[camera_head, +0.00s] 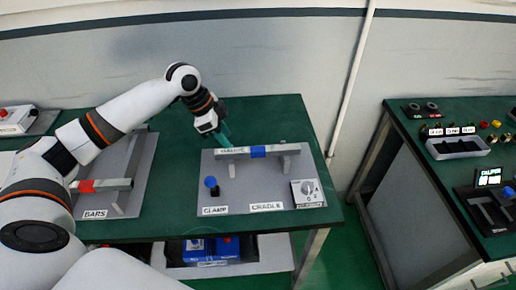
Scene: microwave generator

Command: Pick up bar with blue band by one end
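The bar with the blue band (275,150) is a grey bar lying level across supports on a grey plate (238,189) labelled CLAMP and CRADLE. Its blue band is near the middle. My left gripper (222,136) is at the back left of the bar, close to its left end. Its fingers are small and partly hidden, so I cannot tell whether they touch the bar or are open or shut. My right gripper is not in view.
A bar with a red band (88,186) rests on the BARS plate (132,208) at left. A blue knob (211,182) and a dial box (307,193) stand on the clamp plate. A second bench (415,150) with a tray and devices is at right, across a floor gap.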

